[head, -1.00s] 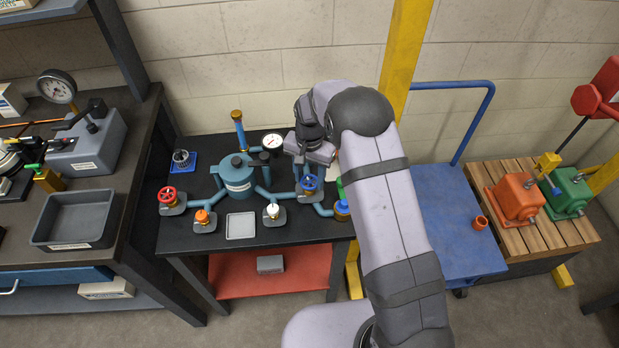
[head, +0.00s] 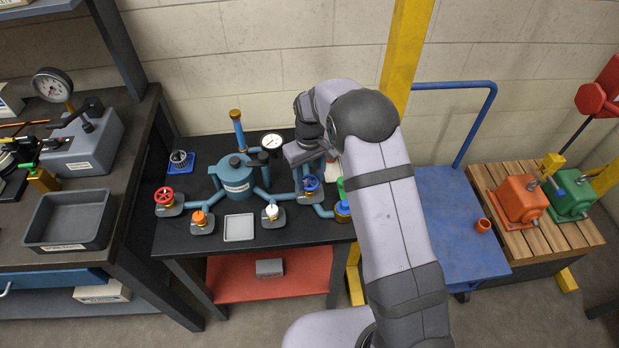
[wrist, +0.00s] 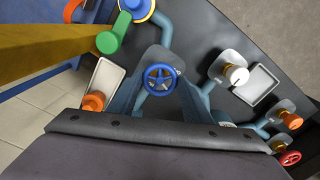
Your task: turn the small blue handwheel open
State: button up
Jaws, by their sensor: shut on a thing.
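The small blue handwheel (head: 311,183) is on a grey valve body at the right part of the black bench. It also shows in the wrist view (wrist: 160,70), with its spokes facing me. My gripper (head: 310,173) is over the wheel from behind. In the wrist view my gripper (wrist: 162,82) has its two fingers on either side of the wheel, shut on it. The contact at the far rim is too small to see clearly.
A red handwheel (head: 164,195), an orange knob (head: 199,217) and a white knob (head: 271,211) are to the left. A green lever (wrist: 113,36) is close beside the wheel. A blue tank (head: 236,178) and a dial gauge (head: 272,141) stand behind.

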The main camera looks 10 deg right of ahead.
aim_at(310, 182)
jog(key=n, duration=0.5)
jog(key=shift+n+b, duration=0.3)
jog(key=shift+n, duration=2.3)
jog(key=o, duration=1.1)
jog(key=shift+c, duration=0.2)
jog(key=shift+r+b, duration=1.25)
jog(key=shift+r, duration=2.45)
